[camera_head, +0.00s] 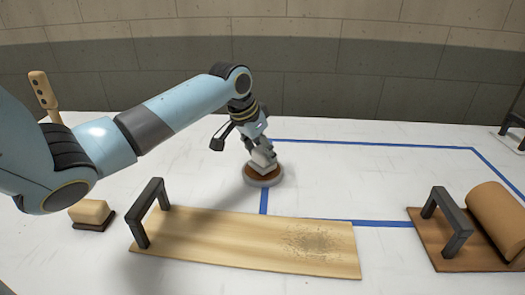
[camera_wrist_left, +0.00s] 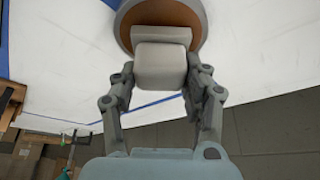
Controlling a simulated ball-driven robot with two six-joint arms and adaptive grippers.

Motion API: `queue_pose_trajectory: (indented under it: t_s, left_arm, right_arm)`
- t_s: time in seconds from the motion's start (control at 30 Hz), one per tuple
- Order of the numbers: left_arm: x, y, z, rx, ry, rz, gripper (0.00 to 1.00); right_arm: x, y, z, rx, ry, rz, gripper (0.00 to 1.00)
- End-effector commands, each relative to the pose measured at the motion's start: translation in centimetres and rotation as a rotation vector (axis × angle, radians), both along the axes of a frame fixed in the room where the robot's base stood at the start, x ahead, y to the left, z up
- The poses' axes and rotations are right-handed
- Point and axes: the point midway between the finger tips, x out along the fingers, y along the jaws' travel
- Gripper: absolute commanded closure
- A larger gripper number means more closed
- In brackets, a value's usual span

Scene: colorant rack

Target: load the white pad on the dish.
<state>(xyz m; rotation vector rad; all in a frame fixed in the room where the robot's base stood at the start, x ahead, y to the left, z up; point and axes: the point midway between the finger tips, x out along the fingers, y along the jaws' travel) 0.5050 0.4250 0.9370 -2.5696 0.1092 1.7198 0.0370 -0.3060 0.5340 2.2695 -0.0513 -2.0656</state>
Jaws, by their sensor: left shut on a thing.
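The dish (camera_head: 249,181) is a round grey dish with a brown inside, standing on the white table at the blue tape line. My left gripper (camera_head: 262,156) is right over the dish, pointing down. It is shut on the white pad (camera_head: 264,160), a small pale block. In the left wrist view the white pad (camera_wrist_left: 160,66) sits between the fingers of the left gripper (camera_wrist_left: 160,85), and the dish (camera_wrist_left: 190,12) shows behind it. I cannot tell whether the pad touches the dish's brown inside. My right gripper is not in view.
A wooden board (camera_head: 215,235) with a dark handle lies in front of the dish. A brown board with a roll (camera_head: 498,220) and a dark handle is at the right. A tan block (camera_head: 90,211) lies at the left. The taped area (camera_head: 370,180) right of the dish is clear.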

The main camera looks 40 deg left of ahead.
Motion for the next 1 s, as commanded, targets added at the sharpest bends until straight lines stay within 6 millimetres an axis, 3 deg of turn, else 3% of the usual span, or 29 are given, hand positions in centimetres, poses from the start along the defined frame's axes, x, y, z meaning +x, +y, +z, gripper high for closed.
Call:
queue_pose_trajectory:
  t_s: [1.0]
  left_arm:
    - [0.01,-0.01,-0.45,0.0,0.0,0.0,0.79]
  right_arm:
    - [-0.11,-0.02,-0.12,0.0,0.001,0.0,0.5]
